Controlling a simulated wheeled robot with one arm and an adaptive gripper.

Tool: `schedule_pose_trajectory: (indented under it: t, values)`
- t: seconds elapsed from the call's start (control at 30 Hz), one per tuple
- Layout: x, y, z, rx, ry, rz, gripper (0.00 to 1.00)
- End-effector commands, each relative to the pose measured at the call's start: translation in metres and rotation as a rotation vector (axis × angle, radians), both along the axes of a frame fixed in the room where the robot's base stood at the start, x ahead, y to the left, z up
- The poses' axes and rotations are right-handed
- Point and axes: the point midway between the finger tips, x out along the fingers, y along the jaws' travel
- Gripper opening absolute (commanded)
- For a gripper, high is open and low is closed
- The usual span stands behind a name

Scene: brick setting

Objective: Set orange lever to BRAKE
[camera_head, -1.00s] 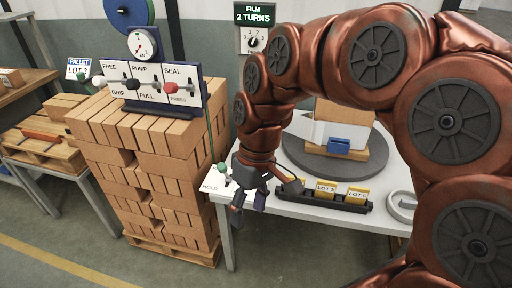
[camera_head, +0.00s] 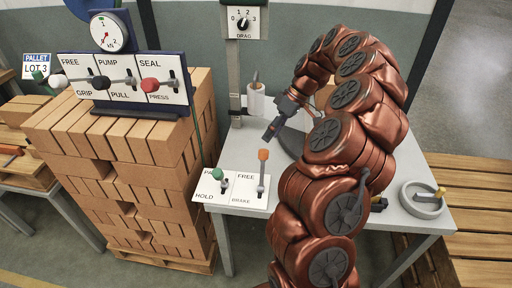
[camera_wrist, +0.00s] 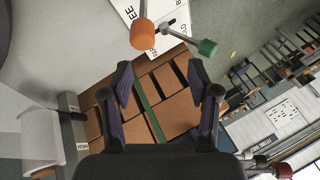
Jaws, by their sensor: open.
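The orange lever (camera_head: 263,156) stands up from a white plate marked FREE at the top and BRAKE at the bottom (camera_head: 242,199). Its knob shows on the FREE side in the head view; its exact setting is hard to tell. In the wrist view the orange knob (camera_wrist: 143,33) is near the top, beyond my fingertips. My gripper (camera_head: 270,132) is open and empty, above and behind the lever, apart from it. Its two fingers frame bricks below in the wrist view (camera_wrist: 163,78). A green lever (camera_head: 217,174) stands left of the orange one, on a plate marked HOLD.
A brick stack (camera_head: 130,145) stands left of the table, carrying a lever panel (camera_head: 125,84) and a gauge. A dial marked DRAG (camera_head: 242,20) is on the post behind. A grey round dish (camera_head: 423,200) sits at the table's right. My arm covers the table's middle.

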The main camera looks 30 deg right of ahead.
Motion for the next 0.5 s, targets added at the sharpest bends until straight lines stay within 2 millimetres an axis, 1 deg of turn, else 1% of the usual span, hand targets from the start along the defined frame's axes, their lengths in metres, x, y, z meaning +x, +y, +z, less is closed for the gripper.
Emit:
schedule_pose_trajectory:
  t: [0.03,0.07,0.17,0.33,0.5]
  values:
    - [0.000,-0.010,-0.007,0.001,-0.003,-0.010,0.60]
    - [0.000,-0.014,-0.009,0.000,-0.005,-0.012,0.60]
    - [-0.001,-0.019,-0.014,0.002,-0.008,-0.012,0.60]
    - [0.001,-0.011,-0.021,0.005,-0.007,-0.003,0.60]
    - [0.004,0.001,-0.036,0.006,-0.007,0.000,0.60]
